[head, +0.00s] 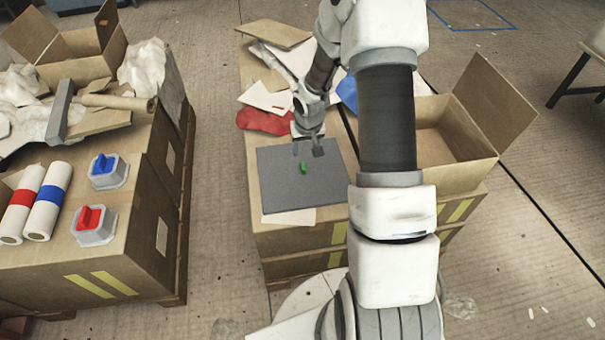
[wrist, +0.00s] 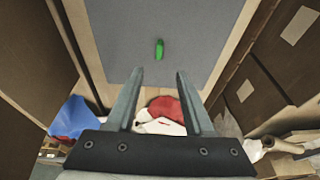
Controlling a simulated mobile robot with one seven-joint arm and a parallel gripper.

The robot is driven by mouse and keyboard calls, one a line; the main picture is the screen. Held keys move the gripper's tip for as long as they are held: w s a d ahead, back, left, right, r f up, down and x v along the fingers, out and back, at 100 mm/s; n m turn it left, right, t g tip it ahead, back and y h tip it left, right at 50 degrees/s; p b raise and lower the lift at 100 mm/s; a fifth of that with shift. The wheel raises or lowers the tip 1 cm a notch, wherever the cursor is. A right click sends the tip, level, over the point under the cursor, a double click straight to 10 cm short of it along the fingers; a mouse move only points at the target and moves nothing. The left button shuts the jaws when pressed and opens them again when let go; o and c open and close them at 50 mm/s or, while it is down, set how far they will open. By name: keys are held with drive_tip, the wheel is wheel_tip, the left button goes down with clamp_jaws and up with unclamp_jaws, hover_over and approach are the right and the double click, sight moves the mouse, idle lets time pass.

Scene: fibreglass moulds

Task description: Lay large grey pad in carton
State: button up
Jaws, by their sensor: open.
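The large grey pad (head: 290,187) lies flat on top of a cardboard box stack, with a small green tab (head: 303,168) near its middle. In the wrist view the grey pad (wrist: 120,38) and its green tab (wrist: 159,48) are ahead of the fingertips. My gripper (head: 308,149) is above the far part of the pad, close to the tab. In the wrist view my gripper (wrist: 157,74) is open with nothing between its fingers. The open carton (head: 455,130) stands at the right, its flaps spread, partly hidden behind my arm.
A red cloth (head: 265,121), white sheets and cardboard pieces lie beyond the pad. A floor gap (head: 215,170) separates the two stacks.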

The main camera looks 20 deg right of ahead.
sight(303, 166)
drive_tip(key=b+x, duration=0.3)
drive_tip(key=x, duration=0.9)
drive_tip(key=shift+w+d+f+b, duration=0.1)
drive_tip(key=shift+w+f+b, duration=0.1)
drive_tip(key=shift+f+b, duration=0.15)
clamp_jaws()
